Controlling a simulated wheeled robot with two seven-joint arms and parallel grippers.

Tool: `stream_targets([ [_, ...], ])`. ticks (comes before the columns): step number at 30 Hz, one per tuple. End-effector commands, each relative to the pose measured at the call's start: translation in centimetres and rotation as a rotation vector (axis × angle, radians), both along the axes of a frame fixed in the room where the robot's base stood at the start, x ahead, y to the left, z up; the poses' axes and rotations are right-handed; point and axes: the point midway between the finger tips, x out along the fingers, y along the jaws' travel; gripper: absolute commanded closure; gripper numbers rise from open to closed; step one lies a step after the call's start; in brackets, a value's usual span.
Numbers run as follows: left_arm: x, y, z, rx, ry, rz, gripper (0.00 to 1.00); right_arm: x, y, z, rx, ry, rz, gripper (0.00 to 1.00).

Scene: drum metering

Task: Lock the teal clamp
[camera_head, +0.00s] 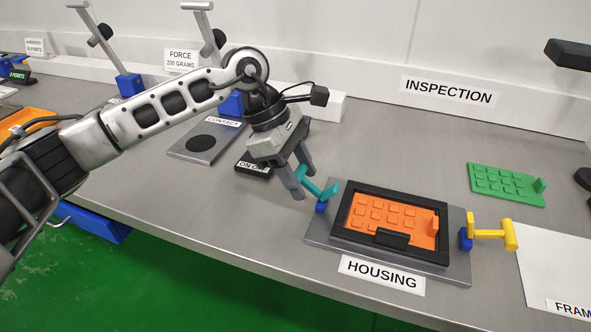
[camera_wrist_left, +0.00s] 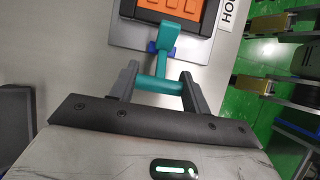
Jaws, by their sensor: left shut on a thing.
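The teal clamp (camera_head: 325,191) is at the left edge of the housing plate, on a blue base. Its teal handle sticks out to the left, away from the housing (camera_head: 438,258). My left gripper (camera_head: 292,183) is shut on the crossbar of that handle. In the left wrist view the teal clamp (camera_wrist_left: 167,45) runs up toward the orange keypad, and its crossbar lies between the fingers of my left gripper (camera_wrist_left: 160,88). The orange keypad (camera_head: 402,230) sits inside the black frame of the housing. My right gripper is not in view.
A yellow clamp (camera_head: 490,233) stands at the right edge of the housing plate, its handle pointing right. A green keypad (camera_head: 506,184) lies behind it. A contact plate (camera_head: 205,141) and a black on/off box (camera_head: 255,166) lie left of my gripper. The table's front edge is close.

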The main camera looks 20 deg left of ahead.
Motion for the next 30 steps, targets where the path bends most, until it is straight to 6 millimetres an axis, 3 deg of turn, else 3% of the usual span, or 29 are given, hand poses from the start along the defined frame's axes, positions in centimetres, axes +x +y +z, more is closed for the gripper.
stream_targets([
  [18, 0.0, -3.3, 1.8, 0.579, -0.026, -0.001, 0.76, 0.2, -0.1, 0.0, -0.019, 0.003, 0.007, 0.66],
  [30, -0.1, -4.7, 1.9, 0.836, -0.033, 0.003, 0.76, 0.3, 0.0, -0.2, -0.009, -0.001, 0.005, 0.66],
])
